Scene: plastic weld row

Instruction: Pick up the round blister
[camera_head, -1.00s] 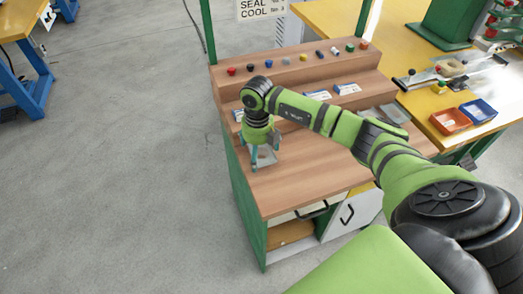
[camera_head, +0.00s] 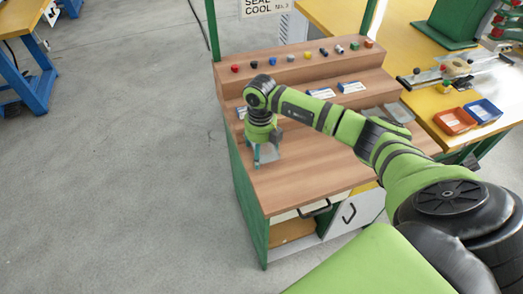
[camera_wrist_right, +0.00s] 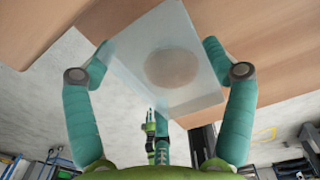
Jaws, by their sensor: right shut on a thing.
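The round blister (camera_wrist_right: 172,68) is a clear, pale card with a round dome in its middle. In the right wrist view it lies between the two teal fingers of my right gripper (camera_wrist_right: 160,50), which is shut on it. In the head view my right gripper (camera_head: 262,157) points down at the left front part of the wooden bench (camera_head: 310,170), and the blister's pale edge (camera_head: 269,153) shows beside the fingers. I cannot tell whether the blister is clear of the bench top.
Small coloured pieces stand in a row on the bench's upper step (camera_head: 300,63). White-and-blue boxes (camera_head: 351,87) are on the lower step. Clear packs (camera_head: 399,113) lie at the right. Orange (camera_head: 455,121) and blue (camera_head: 483,111) bins sit on the yellow table. The bench's front middle is clear.

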